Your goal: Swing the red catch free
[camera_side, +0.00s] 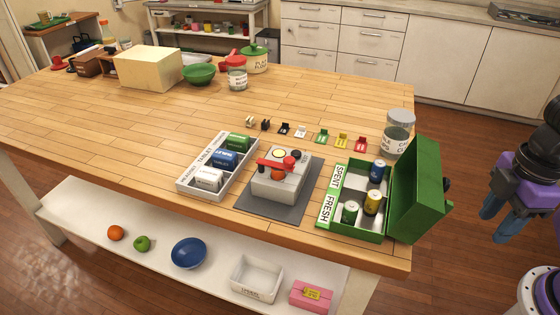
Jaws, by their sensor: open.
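The red catch (272,166) is a flat red bar lying across the top of a light grey box-shaped device (270,189). The device stands on a dark grey mat (250,206) near the table's front edge. A red knob, an orange-red round part and a pale yellow disc also show on its top. My gripper (491,229) is at the far right, beyond the table's edge, with blue-grey fingers pointing down. It is open, empty and well apart from the device.

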